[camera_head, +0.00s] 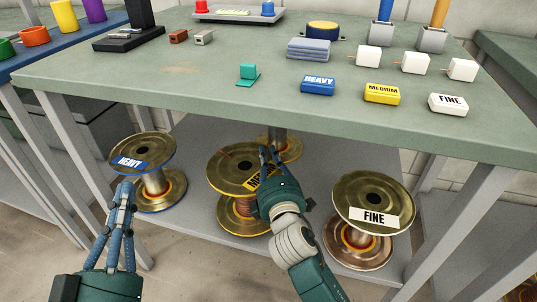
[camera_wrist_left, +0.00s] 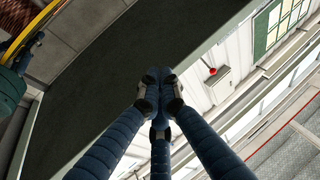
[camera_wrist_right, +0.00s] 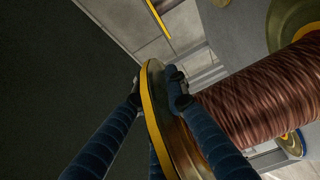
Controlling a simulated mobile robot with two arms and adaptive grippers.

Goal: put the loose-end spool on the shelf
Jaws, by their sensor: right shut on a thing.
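Several spools stand under the bench on the lower shelf (camera_head: 200,222). The MEDIUM spool (camera_head: 230,168), with a yellow label, is in the middle; the HEAVY spool (camera_head: 143,152) is left, the FINE spool (camera_head: 373,195) right. My left gripper (camera_head: 126,190) is shut and empty, in front of the HEAVY spool.
The green bench top (camera_head: 180,85) overhangs the spools. On it stand blue HEAVY (camera_head: 318,86), yellow MEDIUM (camera_head: 382,93) and white FINE (camera_head: 448,104) blocks, and a teal piece (camera_head: 248,75). Bench legs (camera_head: 75,150) flank the shelf. Open floor lies in front.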

